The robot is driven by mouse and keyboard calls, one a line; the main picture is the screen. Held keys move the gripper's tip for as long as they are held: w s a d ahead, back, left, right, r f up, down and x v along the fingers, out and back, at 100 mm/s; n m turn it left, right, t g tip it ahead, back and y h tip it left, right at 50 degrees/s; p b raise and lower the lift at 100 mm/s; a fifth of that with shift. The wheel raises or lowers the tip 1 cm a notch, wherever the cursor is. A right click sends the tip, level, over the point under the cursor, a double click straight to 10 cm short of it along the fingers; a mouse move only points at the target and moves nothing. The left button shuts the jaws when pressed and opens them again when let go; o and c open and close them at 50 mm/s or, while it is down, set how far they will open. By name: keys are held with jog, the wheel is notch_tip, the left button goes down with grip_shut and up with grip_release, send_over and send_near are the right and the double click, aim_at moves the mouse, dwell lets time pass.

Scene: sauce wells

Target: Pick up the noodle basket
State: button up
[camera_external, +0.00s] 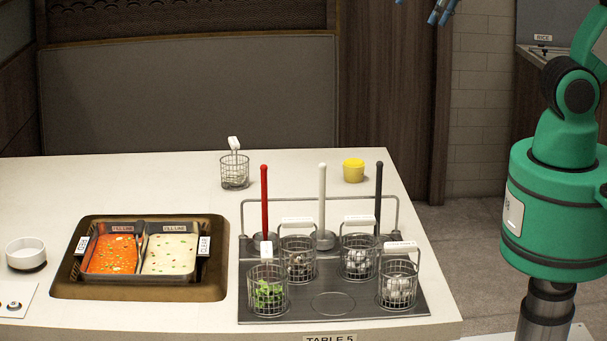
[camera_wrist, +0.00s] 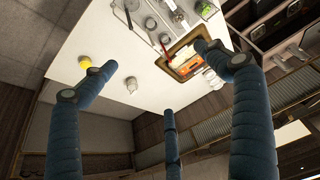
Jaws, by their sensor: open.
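A wire basket (camera_external: 234,176) with a white handle tag stands alone on the table, behind the tray, with pale contents; it may be the noodle basket, but I cannot read its tag. It also shows small in the wrist view (camera_wrist: 131,84). Several similar baskets stand on the dark tray: one with green leaves (camera_external: 268,291), others with pale or whitish pieces (camera_external: 298,260). My gripper (camera_wrist: 160,78) has its blue fingers spread, with nothing between them. In the external view only its fingertips (camera_external: 440,13) show at the top edge, high above and away from the baskets.
A divided pot (camera_external: 140,277) of red and pale broth sits sunk in the table. Red, white and black upright handles (camera_external: 264,200) and a wire rail rise from the tray (camera_external: 330,308). A yellow tub (camera_external: 353,171) stands behind it. The back left of the table is clear.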

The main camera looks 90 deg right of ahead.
jog(key=w+d+f+g, duration=0.1)
jog(key=w+d, duration=0.6)
jog(key=w, duration=0.6)
jog(key=w+d+f+g, duration=0.1)
jog(key=w+d+f, duration=0.1)
jog(key=w+d, duration=0.8)
jog(key=n+g+p, duration=0.2)
jog(key=g, duration=0.1)
send_over(233, 159)
notch_tip(233, 159, down, 37)
jog(key=shift+a, duration=0.15)
jog(key=shift+f, duration=0.15)
jog(key=shift+f, duration=0.1)
notch_tip(233, 159, down, 8)
jog(key=shift+f, duration=0.15)
